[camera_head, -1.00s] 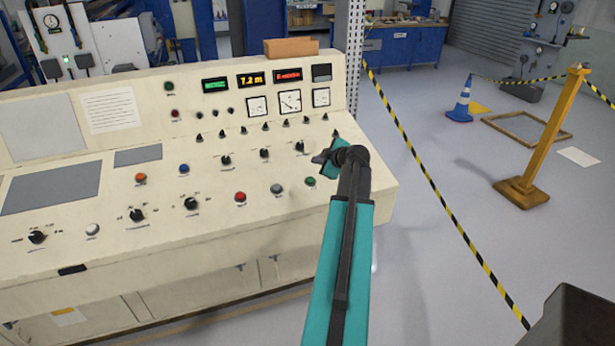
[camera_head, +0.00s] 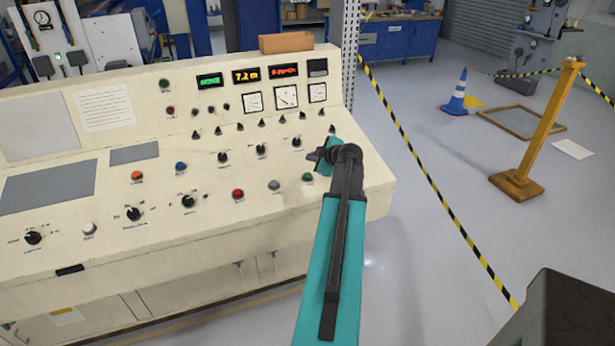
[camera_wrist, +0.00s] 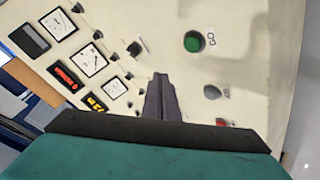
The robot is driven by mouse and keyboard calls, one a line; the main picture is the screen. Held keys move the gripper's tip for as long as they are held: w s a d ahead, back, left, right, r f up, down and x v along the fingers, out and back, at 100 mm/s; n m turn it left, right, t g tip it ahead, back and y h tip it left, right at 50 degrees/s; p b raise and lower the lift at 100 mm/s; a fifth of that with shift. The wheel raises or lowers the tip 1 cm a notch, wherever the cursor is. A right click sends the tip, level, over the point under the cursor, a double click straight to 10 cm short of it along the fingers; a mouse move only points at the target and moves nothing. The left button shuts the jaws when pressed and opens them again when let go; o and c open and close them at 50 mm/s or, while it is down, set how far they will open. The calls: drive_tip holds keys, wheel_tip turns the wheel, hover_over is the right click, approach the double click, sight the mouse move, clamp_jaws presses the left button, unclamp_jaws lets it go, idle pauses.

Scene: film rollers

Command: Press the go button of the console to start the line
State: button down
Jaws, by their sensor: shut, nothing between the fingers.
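The console (camera_head: 60,255) is a cream desk with a sloped panel of buttons and knobs. Its go button (camera_head: 307,177) is green, near the panel's right end. In the wrist view the green button (camera_wrist: 194,41) has a "GO" label beside it. My gripper (camera_head: 316,156) is over the right part of the panel, just above the green button in the head view. In the wrist view my shut, empty fingers (camera_wrist: 160,80) point at the panel, with the button up and right of their tips. They look apart from the button.
A grey button (camera_head: 274,185) and a red button (camera_head: 238,194) sit left of the green one. Black knobs, such as one (camera_head: 297,142) close to my gripper, stick up from the panel. A yellow post (camera_head: 545,130) and striped tape (camera_head: 440,200) stand right of the console.

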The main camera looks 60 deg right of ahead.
sight(308, 176)
drive_tip(key=shift+w+d+f+p, duration=0.15)
drive_tip(key=shift+w+f+p, duration=0.1)
drive_tip(key=shift+f, duration=0.65)
drive_tip(key=shift+w+d+f+p, duration=0.1)
drive_tip(key=shift+f+p, duration=0.15)
drive_tip(key=shift+f, duration=0.65)
drive_tip(key=f+b, duration=0.3)
drive_tip(key=shift+w+d, duration=0.2)
drive_tip(key=shift+w, duration=0.05)
drive_tip(key=shift+b, duration=0.3)
drive_tip(key=shift+w+d+f+b, duration=0.1)
drive_tip(key=shift+f+b, duration=0.8)
drive_tip(key=shift+b, duration=1.1)
idle(1.9)
drive_tip(key=shift+r, duration=0.2)
idle(0.3)
drive_tip(key=shift+r, duration=0.65)
drive_tip(key=shift+r, duration=0.15)
